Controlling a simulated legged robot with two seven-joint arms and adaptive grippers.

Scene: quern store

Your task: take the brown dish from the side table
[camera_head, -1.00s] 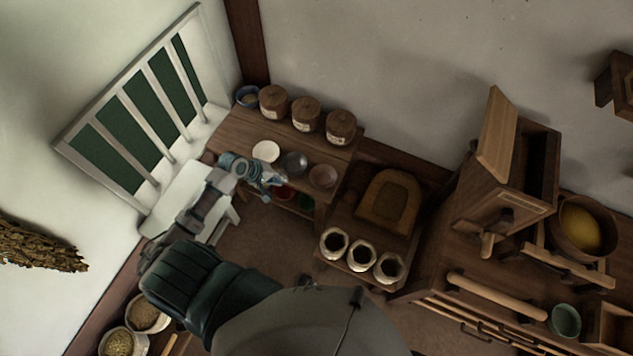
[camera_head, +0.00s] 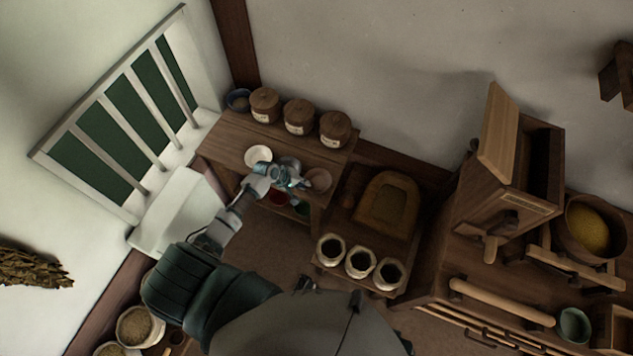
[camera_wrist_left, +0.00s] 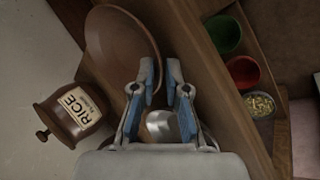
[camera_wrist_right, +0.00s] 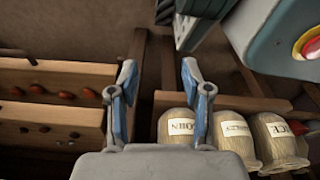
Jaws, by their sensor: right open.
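The brown dish (camera_head: 319,179) sits near the right front edge of the wooden side table (camera_head: 222,143). In the left wrist view the dish (camera_wrist_left: 122,42) is large, and its right rim shows by the jaw tips. My left gripper (camera_head: 300,186) is at the dish's left side in the head view. Its jaws (camera_wrist_left: 164,78) are open, one finger overlapping the dish's rim in the picture; I cannot tell whether they touch. My right gripper (camera_wrist_right: 159,75) is open and empty, away from the table, with labelled sacks (camera_wrist_right: 178,128) beyond it.
A white bowl (camera_head: 258,155) and a grey bowl (camera_head: 289,163), partly hidden by my gripper, stand left of the dish. Several lidded jars (camera_head: 299,117) line the back. Red (camera_wrist_left: 243,72) and green (camera_wrist_left: 222,34) bowls sit on a lower shelf. Open sacks (camera_head: 360,262) stand to the right.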

